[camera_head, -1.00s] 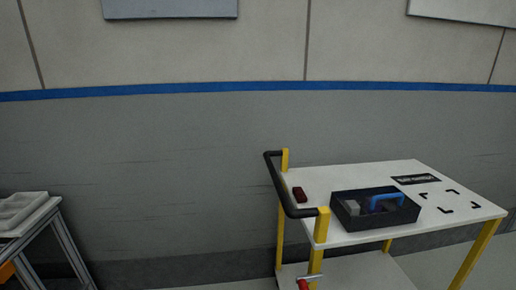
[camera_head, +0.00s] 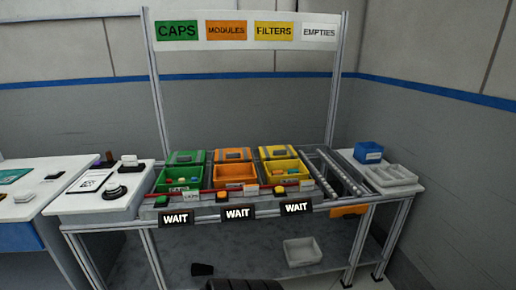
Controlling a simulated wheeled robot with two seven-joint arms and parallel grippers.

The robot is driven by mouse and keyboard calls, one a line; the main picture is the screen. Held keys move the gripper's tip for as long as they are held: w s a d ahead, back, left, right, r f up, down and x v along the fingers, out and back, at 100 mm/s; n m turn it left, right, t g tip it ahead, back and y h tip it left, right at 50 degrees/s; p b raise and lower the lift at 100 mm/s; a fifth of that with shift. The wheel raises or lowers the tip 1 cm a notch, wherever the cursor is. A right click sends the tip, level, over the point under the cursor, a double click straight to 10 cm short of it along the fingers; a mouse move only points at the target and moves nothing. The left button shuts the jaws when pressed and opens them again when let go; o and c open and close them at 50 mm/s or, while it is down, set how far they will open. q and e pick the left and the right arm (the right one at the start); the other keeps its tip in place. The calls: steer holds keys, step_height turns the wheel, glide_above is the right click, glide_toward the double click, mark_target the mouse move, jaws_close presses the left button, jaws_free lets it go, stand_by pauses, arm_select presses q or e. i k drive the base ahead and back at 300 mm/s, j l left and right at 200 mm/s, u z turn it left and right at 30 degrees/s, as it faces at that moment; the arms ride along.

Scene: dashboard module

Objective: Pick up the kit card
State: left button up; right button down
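A flat pale card or sheet with dark print (camera_head: 91,182) lies on the white left end of the workbench. It may be the kit card, but its print is too small to read. A small white block-like item on a dark base (camera_head: 129,161) stands behind it to the right, and a round black-and-white device (camera_head: 114,190) sits beside it. Neither of my grippers shows in the head view.
The rack holds green (camera_head: 180,178), orange (camera_head: 234,175) and yellow (camera_head: 286,172) bins, with WAIT displays (camera_head: 237,214) along the front. A blue box (camera_head: 368,152) and white tray (camera_head: 393,178) stand right. A white bin (camera_head: 302,252) sits on the lower shelf.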

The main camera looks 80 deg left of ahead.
mark_target(128, 160)
steer(key=u, duration=3.65)
steer(key=i, duration=0.25)
